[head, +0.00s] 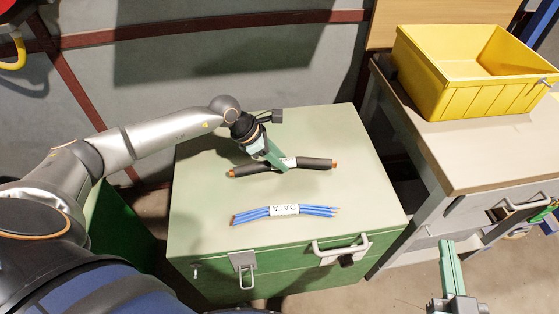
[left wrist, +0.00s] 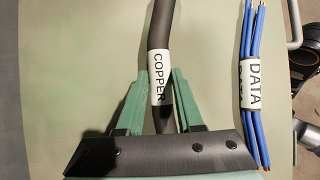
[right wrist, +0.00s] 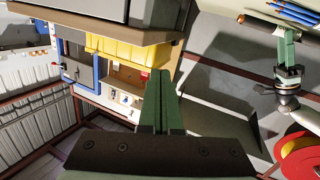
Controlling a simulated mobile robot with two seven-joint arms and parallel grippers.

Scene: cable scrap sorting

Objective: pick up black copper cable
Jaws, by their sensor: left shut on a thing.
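The black copper cable (head: 315,163) lies across the light green top of the cabinet, with copper showing at its ends and a white label around its middle. In the left wrist view the black cable (left wrist: 160,28) runs between the fingers, and its label reads COPPER. My left gripper (head: 281,165) is shut on this cable at its labelled middle, reaching down from above. The cable looks to be on or very near the cabinet top. My right gripper (head: 447,243) is away at the lower right, empty, its green fingers together; they also show in the right wrist view (right wrist: 162,78).
A bundle of blue cables (head: 318,211) labelled DATA lies in front of the black cable on the green cabinet (head: 215,190). A yellow bin (head: 450,95) stands on a workbench (head: 465,150) to the right. The cabinet front has a handle and a latch.

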